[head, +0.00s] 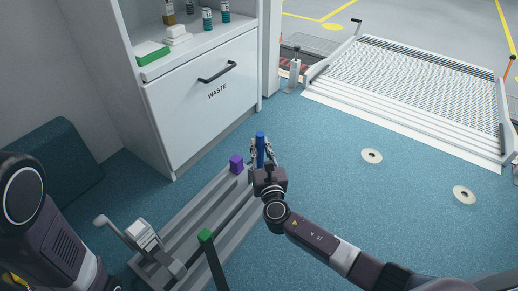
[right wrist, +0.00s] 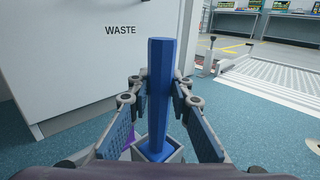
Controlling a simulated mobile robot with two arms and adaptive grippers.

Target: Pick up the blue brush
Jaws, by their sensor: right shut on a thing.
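The blue brush (head: 260,138) shows as an upright blue handle at the far end of a grey slatted rack (head: 178,212). My right gripper (head: 260,154) is shut on this handle, with a finger on each side. In the right wrist view the blue brush (right wrist: 159,95) stands between the fingers of the right gripper (right wrist: 160,100), its lower end in a grey square socket. I cannot tell whether it is lifted at all. My left arm shows at the left edge, but its gripper is out of view.
A purple-topped piece (head: 236,161) stands close left of the blue brush. A green-topped dark handle (head: 206,237) rises from the rack nearer me. A white cabinet marked WASTE (head: 190,105) stands behind.

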